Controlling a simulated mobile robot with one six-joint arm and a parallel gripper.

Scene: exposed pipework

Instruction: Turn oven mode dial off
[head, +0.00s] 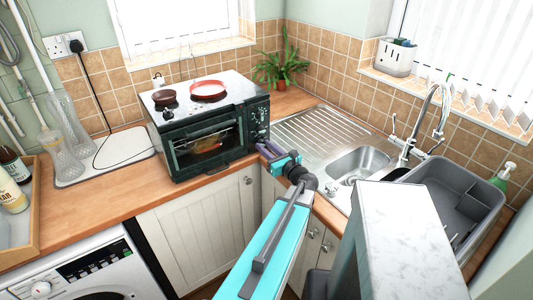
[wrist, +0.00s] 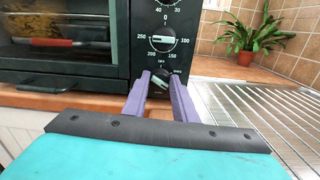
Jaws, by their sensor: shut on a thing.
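The black countertop oven (head: 250,133) stands on the wooden worktop. Its right-hand control panel fills the middle of the wrist view (wrist: 133,50). A temperature dial (wrist: 162,40) marked 100 to 250 sits above the lowest dial, the mode dial (wrist: 165,74), which is partly hidden by my fingers. My gripper (wrist: 163,82) has its two purple fingers on either side of this lowest dial, shut on it. In the head view my gripper (head: 270,150) reaches the oven's lower right front corner. The mode dial's exact setting cannot be read.
A red pan (head: 208,89) and a small brown dish (head: 164,97) sit on the oven top. The steel drainboard and sink (head: 355,162) lie to the right. A potted plant (head: 280,70) stands in the corner behind.

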